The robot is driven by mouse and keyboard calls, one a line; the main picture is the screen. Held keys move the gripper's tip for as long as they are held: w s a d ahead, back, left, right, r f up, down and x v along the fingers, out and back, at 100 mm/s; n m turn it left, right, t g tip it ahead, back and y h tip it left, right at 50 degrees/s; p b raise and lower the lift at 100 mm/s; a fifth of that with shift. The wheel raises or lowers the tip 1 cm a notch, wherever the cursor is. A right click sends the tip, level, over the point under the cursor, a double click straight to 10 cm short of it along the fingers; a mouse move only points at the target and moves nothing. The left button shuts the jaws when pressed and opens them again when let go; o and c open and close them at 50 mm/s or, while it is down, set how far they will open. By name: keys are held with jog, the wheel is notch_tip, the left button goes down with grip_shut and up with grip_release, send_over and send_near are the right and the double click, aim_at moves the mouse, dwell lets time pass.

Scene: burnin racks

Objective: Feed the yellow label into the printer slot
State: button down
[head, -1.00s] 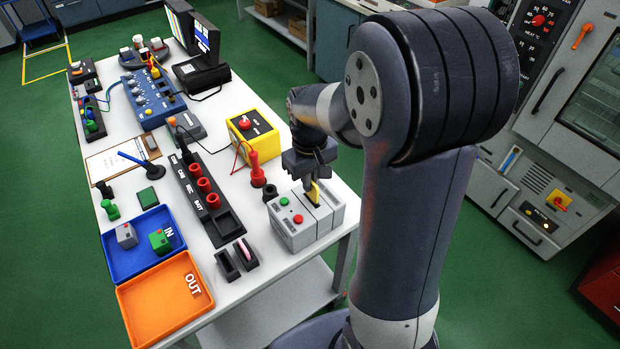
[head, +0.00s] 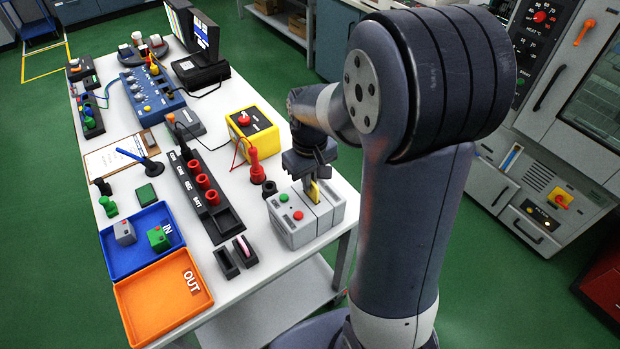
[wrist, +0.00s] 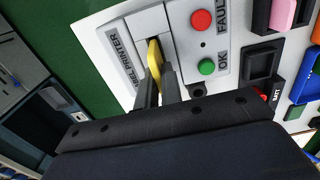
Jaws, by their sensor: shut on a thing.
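The grey printer (head: 302,222) stands at the front right corner of the white table, with a red and a green button on its top. In the wrist view the printer (wrist: 185,22) shows a dark slot in its top face. My gripper (wrist: 160,88) is shut on the yellow label (wrist: 154,56), which stands upright between the fingers. The label's far end is at the slot and appears to reach into it; how deep I cannot tell. In the head view the label (head: 313,192) shows as a small yellow strip above the slot.
The white table (head: 225,178) holds a black socket strip (head: 206,195), a yellow box (head: 254,133), a red probe (head: 256,167), a blue IN tray (head: 108,262) and an orange OUT tray (head: 165,300). Two small black holders lie left of the printer.

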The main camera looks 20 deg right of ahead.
jog(key=shift+f+b, duration=0.8)
jog(key=shift+f, duration=0.35)
jog(key=c, duration=1.5)
grip_release()
notch_tip(320, 180, up, 11)
jog(key=shift+f, duration=0.1)
notch_tip(320, 180, down, 11)
jog(key=shift+r, duration=0.1)
jog(key=shift+r+p, duration=0.4)
jog(key=shift+r, duration=0.05)
